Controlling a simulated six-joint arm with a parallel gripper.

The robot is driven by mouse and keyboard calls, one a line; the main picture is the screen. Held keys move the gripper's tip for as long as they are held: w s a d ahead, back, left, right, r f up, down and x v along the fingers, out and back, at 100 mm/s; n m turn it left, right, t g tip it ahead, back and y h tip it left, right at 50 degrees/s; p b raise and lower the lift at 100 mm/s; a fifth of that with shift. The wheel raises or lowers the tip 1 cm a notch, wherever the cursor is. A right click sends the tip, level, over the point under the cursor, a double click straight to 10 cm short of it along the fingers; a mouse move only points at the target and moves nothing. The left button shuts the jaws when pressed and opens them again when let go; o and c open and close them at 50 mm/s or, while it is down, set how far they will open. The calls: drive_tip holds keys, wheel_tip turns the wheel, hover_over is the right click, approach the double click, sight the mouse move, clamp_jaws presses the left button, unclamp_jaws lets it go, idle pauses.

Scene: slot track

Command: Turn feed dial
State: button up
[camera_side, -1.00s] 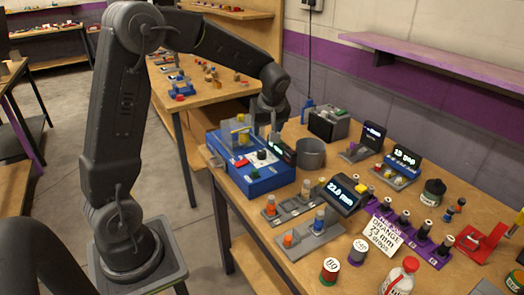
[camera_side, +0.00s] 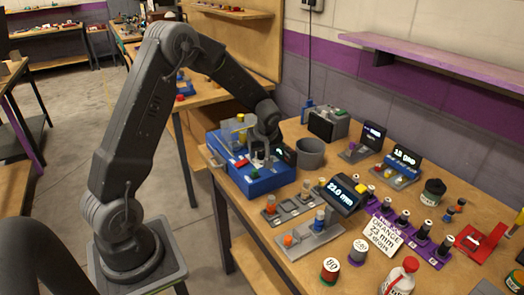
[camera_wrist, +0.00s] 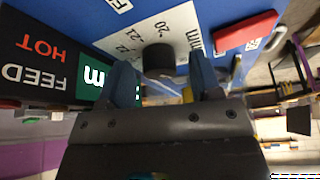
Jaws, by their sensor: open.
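The feed dial (camera_wrist: 158,60) is a dark round knob on a white scale plate (camera_wrist: 183,22) marked with numbers around 20 to 22. The plate is on top of the blue machine (camera_side: 265,184) on the bench. My gripper (camera_wrist: 161,66) is open, with one blue-grey finger on each side of the dial in the wrist view. I cannot tell whether the fingers touch it. In the side view my gripper (camera_side: 261,158) is low over the machine's top and hides most of the dial.
A red button (camera_wrist: 245,33) is close by on the machine's top. A dark panel reading FEED and HOT (camera_wrist: 38,58) stands at the dial's other side. A grey cup (camera_side: 310,154) and a display reading 23.0 mm (camera_side: 343,192) stand right of the machine.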

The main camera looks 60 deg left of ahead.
drive_tip(key=c, duration=0.9)
drive_tip(key=shift+c, duration=0.2)
drive_tip(key=shift+m, duration=0.4)
drive_tip(key=m+t, duration=0.1)
drive_tip(key=m, duration=0.2)
drive_tip(key=m+t+h, duration=0.1)
drive_tip(key=m, duration=0.2)
drive_tip(key=shift+s+a, duration=0.1)
drive_tip(key=m+h, duration=0.1)
drive_tip(key=m, duration=0.2)
drive_tip(key=shift+m+t+h, duration=0.3)
drive_tip(key=shift+t, duration=0.1)
drive_tip(key=shift+m+t+h, duration=0.3)
drive_tip(key=shift+m+h, duration=0.4)
drive_tip(key=shift+m, duration=1.1)
drive_tip(key=o, duration=0.9)
